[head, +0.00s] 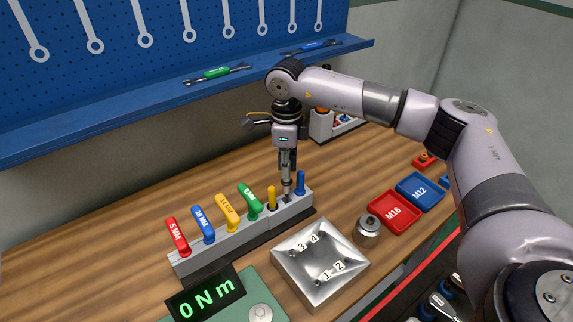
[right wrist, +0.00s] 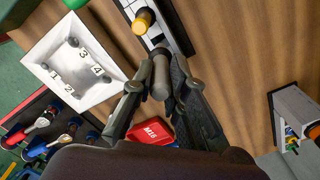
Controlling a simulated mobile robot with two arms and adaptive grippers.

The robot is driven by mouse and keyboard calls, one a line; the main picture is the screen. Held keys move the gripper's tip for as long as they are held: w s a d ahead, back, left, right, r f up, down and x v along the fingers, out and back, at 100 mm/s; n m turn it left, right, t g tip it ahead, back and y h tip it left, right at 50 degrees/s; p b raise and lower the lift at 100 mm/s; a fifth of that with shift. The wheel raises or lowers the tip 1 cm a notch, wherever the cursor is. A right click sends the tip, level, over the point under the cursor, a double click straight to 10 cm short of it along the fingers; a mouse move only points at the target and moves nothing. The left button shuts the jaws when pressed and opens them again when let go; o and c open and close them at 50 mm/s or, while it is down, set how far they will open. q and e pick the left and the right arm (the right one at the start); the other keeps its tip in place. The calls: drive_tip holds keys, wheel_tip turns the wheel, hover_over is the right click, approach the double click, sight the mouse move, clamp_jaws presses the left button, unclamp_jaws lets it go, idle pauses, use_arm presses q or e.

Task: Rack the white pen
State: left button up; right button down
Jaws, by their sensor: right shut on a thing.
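My right gripper (head: 286,172) points down over the right part of the grey rack (head: 240,239). In the right wrist view, its fingers (right wrist: 160,92) are closed around a pale grey-white cylinder (right wrist: 161,76), which I take to be the white pen. The pen stands about upright between the yellow pen (head: 271,198) and the blue pen (head: 301,183) of the rack. The fingers cover much of it, and I cannot tell how deep its lower end sits in the slot. The yellow pen also shows in the right wrist view (right wrist: 144,20). My left gripper is not in view.
Several coloured hex keys, such as the red one (head: 178,237), fill the rack's left part. A torque display (head: 206,299) is in front.

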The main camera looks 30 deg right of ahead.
sight(287, 182)
drive_tip(key=shift+f+b, duration=2.45)
drive_tip(key=shift+f, duration=0.95)
idle(1.6)
drive_tip(key=shift+s+f, duration=0.1)
drive_tip(key=shift+f, duration=0.1)
idle(1.1)
drive_tip(key=c, duration=1.6)
unclamp_jaws()
drive_tip(key=shift+o, duration=0.6)
drive_tip(key=shift+r, duration=0.1)
drive_tip(key=shift+r, duration=0.2)
wheel_tip(287, 182, up, 12)
drive_tip(key=shift+f, duration=0.2)
